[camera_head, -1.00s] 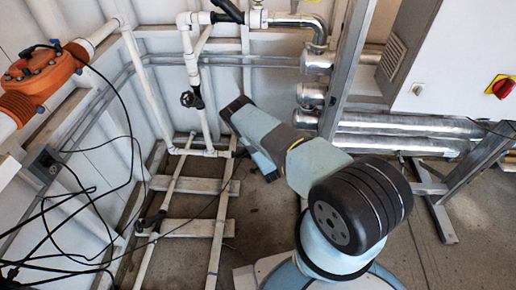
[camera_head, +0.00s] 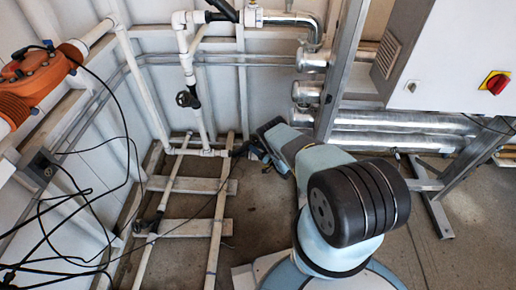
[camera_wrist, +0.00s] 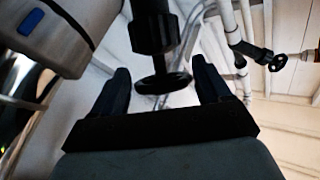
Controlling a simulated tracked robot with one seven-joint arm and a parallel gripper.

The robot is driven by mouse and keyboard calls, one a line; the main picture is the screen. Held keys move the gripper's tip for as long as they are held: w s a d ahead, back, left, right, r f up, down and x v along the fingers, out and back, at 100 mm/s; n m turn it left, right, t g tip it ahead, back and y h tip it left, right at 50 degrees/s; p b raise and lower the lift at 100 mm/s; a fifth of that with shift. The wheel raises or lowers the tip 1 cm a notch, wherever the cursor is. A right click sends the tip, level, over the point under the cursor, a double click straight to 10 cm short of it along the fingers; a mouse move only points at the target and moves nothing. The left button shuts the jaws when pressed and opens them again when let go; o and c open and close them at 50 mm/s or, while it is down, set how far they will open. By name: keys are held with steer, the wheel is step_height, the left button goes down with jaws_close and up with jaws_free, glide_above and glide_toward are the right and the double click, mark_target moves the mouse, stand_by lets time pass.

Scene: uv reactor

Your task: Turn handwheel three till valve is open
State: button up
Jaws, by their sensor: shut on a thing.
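In the wrist view a dark handwheel (camera_wrist: 165,83) sits below a black valve body (camera_wrist: 154,28), between the two black fingers of my gripper (camera_wrist: 160,68). The fingers stand apart, one on each side of the wheel, and are shut on it; exact contact is hard to see. No number shows on it. A second dark handwheel (camera_wrist: 270,60) is at the right of the wrist view. The head view shows handwheels on the upright pipe (camera_head: 187,99) and near the floor (camera_head: 142,228).
An orange pipe unit (camera_head: 38,75) with loose black cables (camera_head: 75,195) is at the left. White pipes run along the wall and floor.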

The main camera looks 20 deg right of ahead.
steer(key=shift+n+y, duration=0.3)
steer(key=shift+y, duration=0.1)
steer(key=o, duration=1)
steer(key=shift+v, duration=3.7)
